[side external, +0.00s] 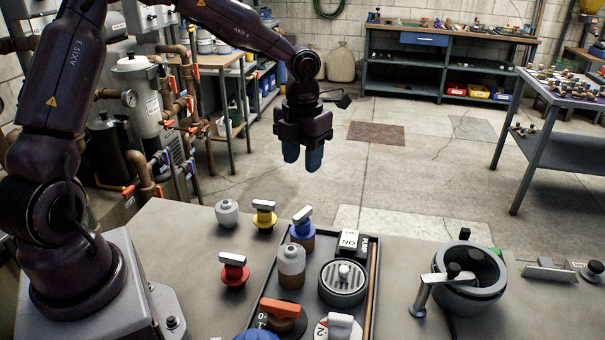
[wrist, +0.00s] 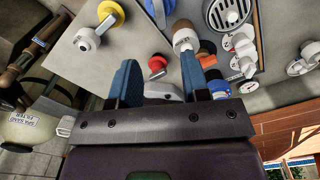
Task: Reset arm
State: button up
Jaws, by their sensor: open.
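My gripper (side external: 303,158) hangs pointing down above the far edge of the grey table, well clear of everything on it.
A grey pot-like housing (side external: 470,282) stands at the right. Pipes and a tank (side external: 137,90) are behind on the left. The air around my gripper is free.

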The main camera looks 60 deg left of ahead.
jog(key=shift+r, duration=0.25)
jog(key=s+d+r+n+t, duration=0.2)
jog(key=s+r+n, duration=0.4)
jog(key=s+n, duration=0.4)
jog(key=s+d+r+n+t, duration=0.2)
jog(key=s+r+n, duration=0.5)
jog(key=n, duration=1.5)
jog(key=s+t, duration=0.1)
jog(key=s, duration=0.2)
jog(key=shift+d+r+t, duration=0.15)
jog(key=shift+d+t, duration=0.15)
jog(key=shift+d, duration=0.1)
